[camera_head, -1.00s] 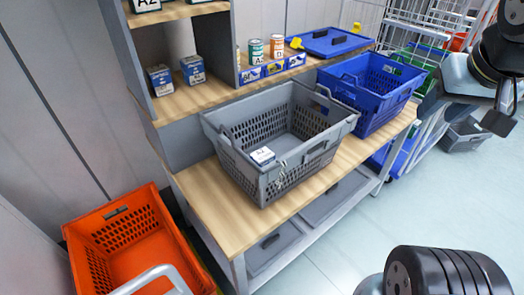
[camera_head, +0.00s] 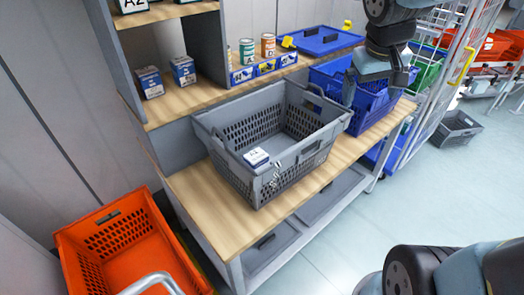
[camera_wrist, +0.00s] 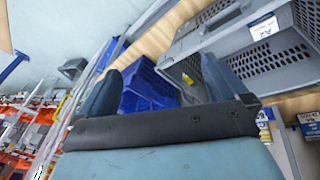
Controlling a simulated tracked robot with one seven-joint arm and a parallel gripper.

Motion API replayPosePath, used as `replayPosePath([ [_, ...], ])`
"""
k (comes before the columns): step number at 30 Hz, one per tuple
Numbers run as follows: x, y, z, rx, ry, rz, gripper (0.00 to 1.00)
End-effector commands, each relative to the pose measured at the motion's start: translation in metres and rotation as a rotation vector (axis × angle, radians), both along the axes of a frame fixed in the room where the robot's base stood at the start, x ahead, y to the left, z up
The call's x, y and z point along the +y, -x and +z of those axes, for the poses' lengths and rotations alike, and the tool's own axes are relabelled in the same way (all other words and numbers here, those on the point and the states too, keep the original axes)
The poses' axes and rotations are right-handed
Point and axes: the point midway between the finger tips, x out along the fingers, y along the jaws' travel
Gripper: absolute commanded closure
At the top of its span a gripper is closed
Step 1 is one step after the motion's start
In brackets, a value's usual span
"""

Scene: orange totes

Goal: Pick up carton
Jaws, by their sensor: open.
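Two small blue-and-white cartons stand upright side by side on the wooden shelf at the left in the head view, a left carton (camera_head: 149,82) and a right carton (camera_head: 183,71). One carton (camera_wrist: 309,128) also shows, partly cut off, at the right edge of the wrist view. My gripper (camera_head: 375,88) is open and empty over the blue crate, well to the right of the cartons. Its two spread fingers show in the wrist view (camera_wrist: 160,85), pointing towards the crates.
A grey crate (camera_head: 225,165) stands on the wooden bench between my gripper and the cartons. The blue crate (camera_head: 378,118) is behind it to the right. Cans (camera_head: 247,52) and a shelf divider (camera_head: 205,48) are right of the cartons. An orange tote (camera_head: 125,250) is lower left.

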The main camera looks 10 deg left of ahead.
Motion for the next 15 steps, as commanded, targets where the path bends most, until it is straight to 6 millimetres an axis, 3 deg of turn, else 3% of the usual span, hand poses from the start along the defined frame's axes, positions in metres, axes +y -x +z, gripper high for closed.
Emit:
replayPosePath([
  [6,0.050,-0.037,-0.038,0.080,0.046,0.124,0.00],
  [15,0.127,-0.069,-0.098,0.177,0.064,0.298,0.00],
])
